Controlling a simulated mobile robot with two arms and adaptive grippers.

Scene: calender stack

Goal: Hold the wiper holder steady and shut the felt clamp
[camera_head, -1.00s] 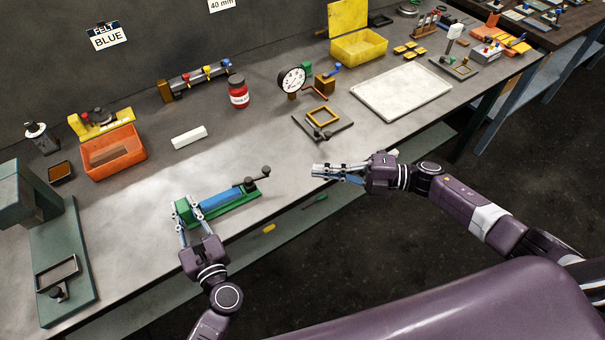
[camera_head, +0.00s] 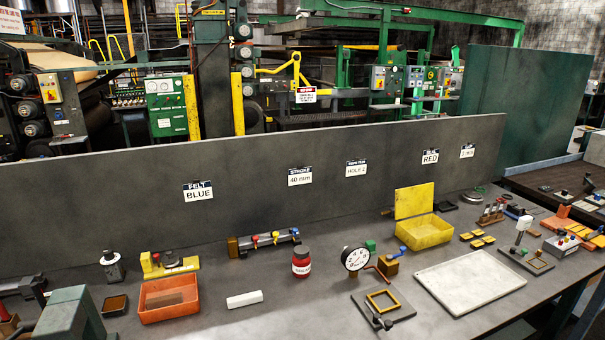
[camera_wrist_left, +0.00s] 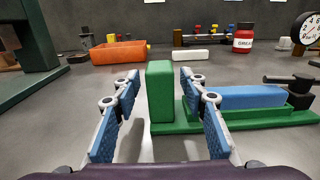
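The wiper holder shows in the left wrist view as a green base (camera_wrist_left: 240,124) with an upright green end block (camera_wrist_left: 160,88) and a blue bar (camera_wrist_left: 250,97) lying along it. A dark crank handle (camera_wrist_left: 292,80) stands at its right end. I cannot tell from this view whether the felt clamp is shut. My left gripper (camera_wrist_left: 158,76) is open, its blue-padded fingers on either side of the green end block, with gaps to both. The head view shows neither gripper nor the holder; my right gripper is in no current view.
Behind are an orange tray (camera_head: 169,313), a white block (camera_head: 244,299), a red jar (camera_head: 301,263), a dial gauge (camera_head: 356,258), a yellow box (camera_head: 424,234) and a white tray (camera_head: 489,265). Wall signs include "FELT BLUE" (camera_head: 198,191). A dark green machine (camera_wrist_left: 27,62) stands left of my left gripper.

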